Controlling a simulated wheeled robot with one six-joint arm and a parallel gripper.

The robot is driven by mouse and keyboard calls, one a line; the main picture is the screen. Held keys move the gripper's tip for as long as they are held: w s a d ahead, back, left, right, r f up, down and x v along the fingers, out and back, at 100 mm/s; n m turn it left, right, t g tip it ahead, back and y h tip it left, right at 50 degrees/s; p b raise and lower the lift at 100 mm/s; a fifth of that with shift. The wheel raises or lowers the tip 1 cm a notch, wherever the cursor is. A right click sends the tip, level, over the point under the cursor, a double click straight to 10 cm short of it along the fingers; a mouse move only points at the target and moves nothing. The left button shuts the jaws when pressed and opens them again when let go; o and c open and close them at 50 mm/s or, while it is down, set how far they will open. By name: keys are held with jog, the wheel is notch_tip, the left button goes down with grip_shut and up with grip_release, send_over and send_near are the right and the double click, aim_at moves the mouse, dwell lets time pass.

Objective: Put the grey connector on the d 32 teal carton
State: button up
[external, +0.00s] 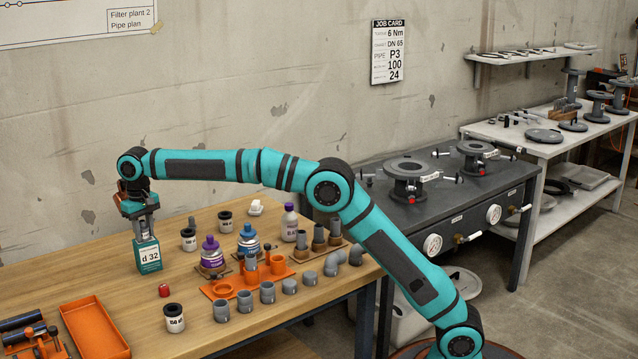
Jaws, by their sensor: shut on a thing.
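The teal carton marked d 32 (149,258) stands upright on the wooden table at the left. My gripper (146,226) points down directly above the carton. It is shut on a grey piece (146,230), which looks like the grey connector and is mostly hidden by the fingers. The piece is at the carton's top; I cannot tell whether it touches it or is just above.
Grey fittings (244,302) line the table's front right, beside an orange rack (225,289). An orange tray (94,328) lies front left.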

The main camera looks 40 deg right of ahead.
aim_at(142, 221)
jog(key=o, duration=1)
jog(key=shift+c, duration=0.2)
notch_tip(142, 221, up, 11)
jog(key=shift+r, duration=0.55)
